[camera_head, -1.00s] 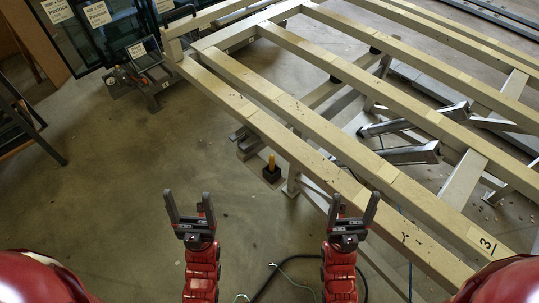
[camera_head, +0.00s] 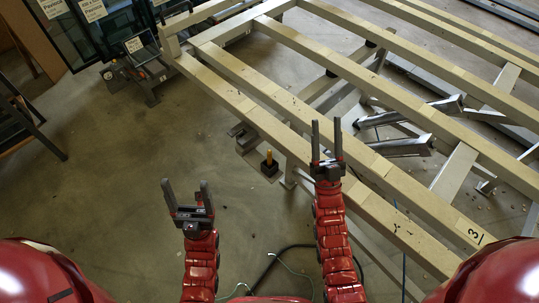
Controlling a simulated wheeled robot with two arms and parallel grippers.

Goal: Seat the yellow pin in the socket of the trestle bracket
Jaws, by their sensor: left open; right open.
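The yellow pin (camera_head: 269,157) stands upright in or on a dark block (camera_head: 270,168) beside the near rail of the trestle frame (camera_head: 245,112). I cannot tell whether the dark block is the bracket's socket. My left gripper (camera_head: 188,196) is open and empty, below and left of the pin over the floor. My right gripper (camera_head: 326,150) is open and empty, right of the pin, with its fingers overlapping the near rail in the picture. Both grippers are apart from the pin.
Pale beams of the frame fill the right and upper part of the view. A grey bracket-like part (camera_head: 243,136) sits left of the pin by the near rail. Cables (camera_head: 270,262) lie on the floor between my arms.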

